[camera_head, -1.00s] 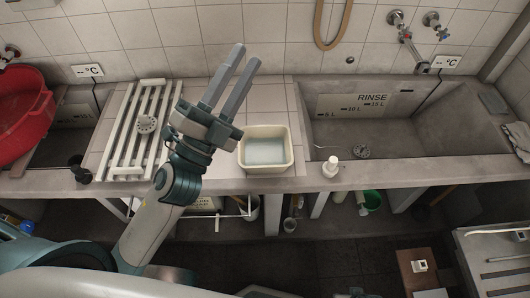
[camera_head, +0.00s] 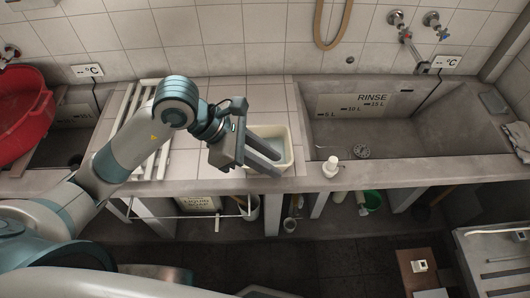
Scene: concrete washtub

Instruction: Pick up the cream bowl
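I cannot tell whether a finger touches the bowl. My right gripper is not in view.
A white slatted rack (camera_head: 131,112) lies left of the bowl, partly behind my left arm. A white pump bottle (camera_head: 331,168) stands on the front ledge to the right. The concrete rinse basin (camera_head: 430,135) is on the right. A red tub (camera_head: 22,115) is at the far left.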

